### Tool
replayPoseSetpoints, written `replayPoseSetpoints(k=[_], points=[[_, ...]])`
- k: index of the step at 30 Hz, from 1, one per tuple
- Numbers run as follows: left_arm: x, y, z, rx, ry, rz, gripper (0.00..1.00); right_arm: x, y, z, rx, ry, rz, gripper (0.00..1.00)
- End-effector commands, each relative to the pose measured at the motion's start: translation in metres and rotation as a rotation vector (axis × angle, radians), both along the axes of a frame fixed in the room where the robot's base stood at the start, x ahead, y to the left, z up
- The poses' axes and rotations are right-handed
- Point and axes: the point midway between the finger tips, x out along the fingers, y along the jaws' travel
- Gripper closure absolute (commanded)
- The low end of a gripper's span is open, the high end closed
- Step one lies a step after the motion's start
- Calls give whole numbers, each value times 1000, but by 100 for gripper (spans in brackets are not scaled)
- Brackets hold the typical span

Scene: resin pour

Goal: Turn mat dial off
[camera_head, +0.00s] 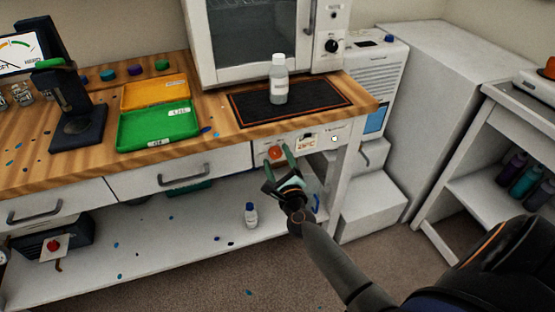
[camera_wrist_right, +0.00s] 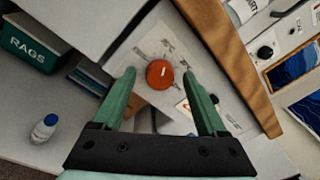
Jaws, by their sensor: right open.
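The mat dial is a round orange-red knob (camera_head: 276,153) with a white mark, on a white panel under the bench top, below the black mat (camera_head: 240,113). It also shows in the right wrist view (camera_wrist_right: 159,74), between and just beyond the fingertips. My right gripper (camera_head: 275,164) has green fingers, is open and empty, and points at the knob. In the right wrist view its fingertips (camera_wrist_right: 162,76) stand to either side of the knob, and I cannot tell if they touch it. The black mat has an orange border. My left gripper is not in view.
A white-capped bottle (camera_head: 279,80) stands on the mat, with a white oven (camera_head: 250,40) behind it. Green and orange trays (camera_head: 158,130) lie to the left. A small blue-capped bottle (camera_head: 251,215) stands on the lower shelf. A drawer handle (camera_head: 184,180) sticks out left of the knob.

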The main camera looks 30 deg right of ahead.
Motion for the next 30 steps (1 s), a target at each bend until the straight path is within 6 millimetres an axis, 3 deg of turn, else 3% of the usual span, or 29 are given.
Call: replayPoseSetpoints(k=[6,26,30], points=[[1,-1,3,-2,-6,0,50,0,0,0,0,0,0,25],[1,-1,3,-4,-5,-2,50,0,0,0,0,0,0,99],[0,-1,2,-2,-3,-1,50,0,0,0,-1,0,0,100]])
